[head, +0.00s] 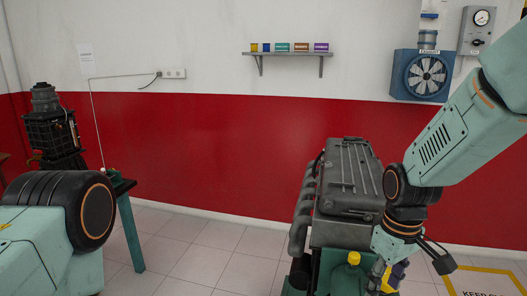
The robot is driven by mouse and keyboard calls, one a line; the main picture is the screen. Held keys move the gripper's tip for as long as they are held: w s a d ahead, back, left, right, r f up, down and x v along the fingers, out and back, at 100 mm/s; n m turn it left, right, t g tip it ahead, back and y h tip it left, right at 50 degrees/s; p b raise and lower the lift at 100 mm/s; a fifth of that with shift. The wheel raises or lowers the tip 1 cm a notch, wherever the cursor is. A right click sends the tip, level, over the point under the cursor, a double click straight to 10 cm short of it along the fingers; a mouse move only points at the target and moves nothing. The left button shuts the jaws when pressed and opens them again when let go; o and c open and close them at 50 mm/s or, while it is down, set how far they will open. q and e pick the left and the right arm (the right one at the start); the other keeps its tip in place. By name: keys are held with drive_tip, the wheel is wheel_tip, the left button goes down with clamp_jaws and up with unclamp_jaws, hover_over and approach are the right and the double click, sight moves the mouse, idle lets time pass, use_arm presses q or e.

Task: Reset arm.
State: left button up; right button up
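My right arm comes in from the right, bends at a black joint with an orange ring, and points down at the right side of the grey engine (348,182). My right gripper (388,280) is at the bottom edge of the head view, small and partly cut off. Yellow and dark purple parts show around it, and I cannot tell whether it holds anything. My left arm fills the lower left corner, with a big black joint. Its gripper is out of the picture.
The engine sits on a teal stand with a yellow cap (354,258) in front. Another dark engine unit (52,130) stands at the left by a teal-legged table (131,230). A shelf (290,53), a blue fan (422,76) and a gauge box (477,30) are on the wall. Tiled floor is clear between.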

drive_tip(key=s+f+m, duration=0.4)
drive_tip(key=s+f, duration=1.2)
drive_tip(key=f, duration=0.5)
drive_tip(key=s+f+m, duration=0.2)
drive_tip(key=s+f, duration=0.1)
drive_tip(key=s, duration=1)
use_arm(q)
wheel_tip(320, 180, down, 24)
drive_tip(key=b, duration=2.3)
drive_tip(key=shift+w+b, duration=0.35)
drive_tip(key=shift+b, duration=0.05)
use_arm(e)
wheel_tip(320, 180, down, 24)
drive_tip(key=shift+w+a, duration=0.3)
drive_tip(key=shift+r, duration=0.1)
